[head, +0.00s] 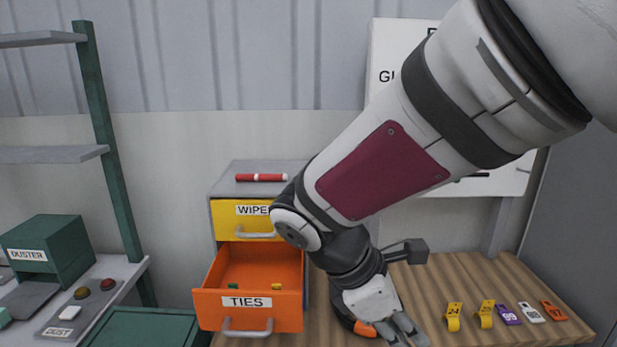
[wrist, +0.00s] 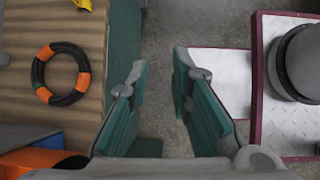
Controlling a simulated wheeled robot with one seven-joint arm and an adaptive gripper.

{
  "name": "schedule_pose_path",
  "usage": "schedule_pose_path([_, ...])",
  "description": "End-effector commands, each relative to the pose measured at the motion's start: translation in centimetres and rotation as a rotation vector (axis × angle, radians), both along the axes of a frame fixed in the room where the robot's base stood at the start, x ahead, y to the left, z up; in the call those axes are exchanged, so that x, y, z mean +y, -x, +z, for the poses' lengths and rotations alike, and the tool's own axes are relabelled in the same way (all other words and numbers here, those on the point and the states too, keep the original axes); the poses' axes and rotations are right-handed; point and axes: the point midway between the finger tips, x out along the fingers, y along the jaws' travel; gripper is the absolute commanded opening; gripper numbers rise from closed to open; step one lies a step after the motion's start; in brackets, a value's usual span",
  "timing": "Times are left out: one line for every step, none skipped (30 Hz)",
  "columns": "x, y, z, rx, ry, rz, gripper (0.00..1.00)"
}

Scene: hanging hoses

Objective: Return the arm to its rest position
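My arm reaches down across the head view, and my gripper (head: 402,333) is at its lower edge, near the front of the wooden table. In the wrist view my gripper (wrist: 160,68) is open, with two green-padded fingers apart and nothing between them. Grey floor shows beneath the gap. A black hose ring with orange bands (wrist: 38,75) lies on the table to the left of the fingers, apart from them. In the head view the ring (head: 365,329) is mostly hidden behind my gripper.
An orange drawer labelled TIES (head: 248,311) stands open left of my arm, with small ties inside. A yellow drawer (head: 243,228) above it is shut. Numbered tags (head: 507,315) lie on the wooden table (head: 440,275) at right. A green shelf post (head: 110,140) stands left.

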Motion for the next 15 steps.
schedule_pose_path([-1.1, 0.7, 0.8, -0.057, -0.068, -0.102, 0.20])
schedule_pose_path([-1.5, 1.2, 1.1, -0.089, -0.108, -0.161, 0.20])
schedule_pose_path([-2.1, 1.8, 1.6, -0.132, -0.158, -0.241, 0.20])
schedule_pose_path([-2.4, 2.2, 1.9, -0.164, -0.195, -0.300, 0.20])
schedule_pose_path([-2.8, 2.6, 2.2, -0.196, -0.232, -0.359, 0.20])
schedule_pose_path([-3.2, 3.2, 2.7, -0.240, -0.281, -0.438, 0.20])
schedule_pose_path([-3.5, 3.6, 3.0, -0.272, -0.316, -0.497, 0.20])
schedule_pose_path([-3.7, 4.0, 3.3, -0.305, -0.353, -0.557, 0.20])
schedule_pose_path([-4.1, 4.5, 3.7, -0.348, -0.400, -0.636, 0.20])
schedule_pose_path([-4.3, 4.9, 4.1, -0.382, -0.435, -0.695, 0.20])
schedule_pose_path([-4.5, 5.3, 4.4, -0.416, -0.471, -0.753, 0.20])
schedule_pose_path([-4.7, 5.8, 4.8, -0.460, -0.518, -0.832, 0.20])
schedule_pose_path([-4.9, 6.1, 5.2, -0.495, -0.554, -0.890, 0.20])
schedule_pose_path([-5.0, 6.5, 5.5, -0.526, -0.587, -0.948, 0.20])
schedule_pose_path([-5.2, 6.8, 5.9, -0.569, -0.632, -1.021, 0.20])
